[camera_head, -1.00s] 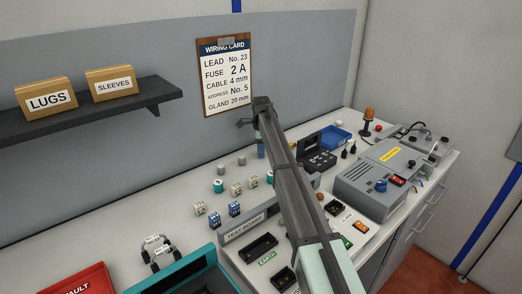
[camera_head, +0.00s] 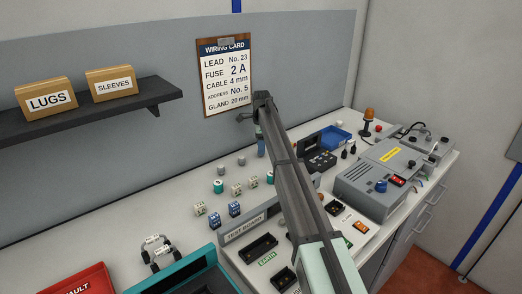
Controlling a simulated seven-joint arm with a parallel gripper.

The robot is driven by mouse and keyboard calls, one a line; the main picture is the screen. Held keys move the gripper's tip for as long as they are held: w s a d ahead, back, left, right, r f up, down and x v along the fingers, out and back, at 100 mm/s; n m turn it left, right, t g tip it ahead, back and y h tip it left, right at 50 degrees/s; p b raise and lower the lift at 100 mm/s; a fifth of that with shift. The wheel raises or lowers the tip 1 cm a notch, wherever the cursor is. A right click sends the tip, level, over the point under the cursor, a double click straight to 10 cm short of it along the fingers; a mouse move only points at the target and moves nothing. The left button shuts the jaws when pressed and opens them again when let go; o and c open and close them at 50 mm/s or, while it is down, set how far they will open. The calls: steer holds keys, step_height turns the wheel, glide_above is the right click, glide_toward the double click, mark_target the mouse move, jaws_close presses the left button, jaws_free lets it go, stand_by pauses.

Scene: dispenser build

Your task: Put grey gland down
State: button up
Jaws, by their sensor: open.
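Two small grey cylinders that look like glands stand on the bench, one grey gland (camera_head: 221,171) nearer and a second grey gland (camera_head: 241,160) farther back. My gripper (camera_head: 258,131) is open at the far end of my arm, above the back of the bench and to the right of both. Its fingertips are small and partly hidden by my arm. A blue-grey upright shape (camera_head: 261,150) shows just below it; I cannot tell whether they touch. Teal-banded pieces, a near one (camera_head: 218,186) and another (camera_head: 270,177), stand close by.
White blocks (camera_head: 237,189) and blue blocks (camera_head: 235,209) stand in front of the cylinders. The wiring card (camera_head: 226,78) hangs behind. The left back bench is clear.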

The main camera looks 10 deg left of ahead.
step_height(320, 180, up, 10)
steer(key=shift+f, duration=0.2)
steer(key=shift+o, duration=0.4)
stand_by(2.0)
steer(key=shift+o, duration=0.7)
steer(key=shift+d, duration=0.25)
steer(key=o, duration=0.6)
steer(key=shift+m+t, duration=0.3)
steer(key=shift+t, duration=0.1)
steer(key=d+r, duration=0.1)
steer(key=r, duration=0.1)
steer(key=d+r, duration=0.4)
steer(key=shift+s+d, duration=0.2)
steer(key=shift+s, duration=0.2)
steer(key=shift+o, duration=0.2)
steer(key=shift+n, duration=0.8)
steer(key=s+d+r, duration=0.2)
steer(key=r, duration=0.1)
steer(key=shift+s+d, duration=0.1)
steer(key=shift+s, duration=0.3)
step_height(320, 180, down, 10)
steer(key=s+n, duration=0.2)
steer(key=n, duration=0.4)
steer(key=shift+d+f+g, duration=0.15)
steer(key=shift+d+g, duration=0.05)
steer(key=shift+g, duration=0.2)
